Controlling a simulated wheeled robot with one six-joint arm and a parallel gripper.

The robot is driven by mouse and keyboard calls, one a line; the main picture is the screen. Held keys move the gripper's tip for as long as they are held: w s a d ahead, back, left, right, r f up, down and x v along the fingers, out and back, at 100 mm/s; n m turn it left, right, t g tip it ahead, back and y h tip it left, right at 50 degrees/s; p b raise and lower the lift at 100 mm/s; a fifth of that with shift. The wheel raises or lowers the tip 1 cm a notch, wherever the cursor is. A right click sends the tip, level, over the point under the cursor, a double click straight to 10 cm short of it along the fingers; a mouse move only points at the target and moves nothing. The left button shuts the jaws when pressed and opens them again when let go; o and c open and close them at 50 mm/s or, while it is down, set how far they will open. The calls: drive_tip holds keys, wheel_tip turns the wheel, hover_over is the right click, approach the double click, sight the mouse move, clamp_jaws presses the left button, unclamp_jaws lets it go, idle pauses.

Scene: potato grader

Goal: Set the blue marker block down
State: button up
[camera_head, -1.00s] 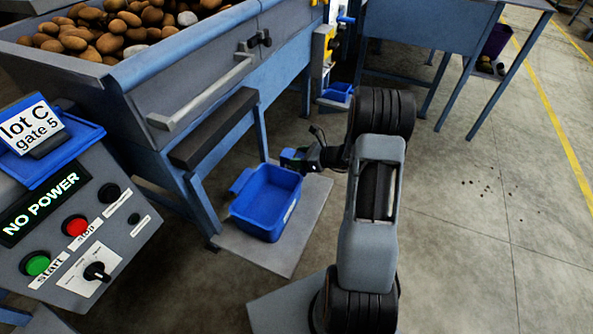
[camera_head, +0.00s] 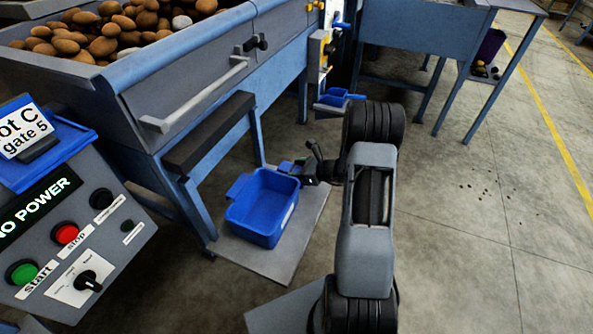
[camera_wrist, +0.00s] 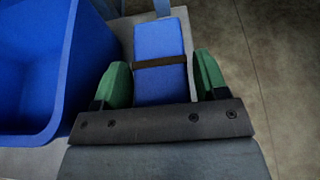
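The blue marker block (camera_wrist: 160,80), with a dark brown band around it, lies lengthwise between the green fingertips of my gripper (camera_wrist: 163,80) in the wrist view. The fingers are close against its two long sides, and my gripper looks shut on it. In the head view the block (camera_head: 286,167) shows as a small blue piece at the tip of my gripper (camera_head: 302,170), just behind the blue bin's far right corner. My arm hides part of the gripper there. Whether the block touches the grey plate (camera_head: 306,217) below cannot be told.
The open blue bin (camera_head: 262,232) stands on the grey plate, close left of the block in the wrist view (camera_wrist: 63,105). The potato grader's frame (camera_head: 190,205) rises behind and left. A control panel (camera_head: 75,240) reads "NO POWER". Bare floor (camera_head: 460,250) lies right.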

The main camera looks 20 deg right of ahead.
drive_tip(key=shift+o, duration=1)
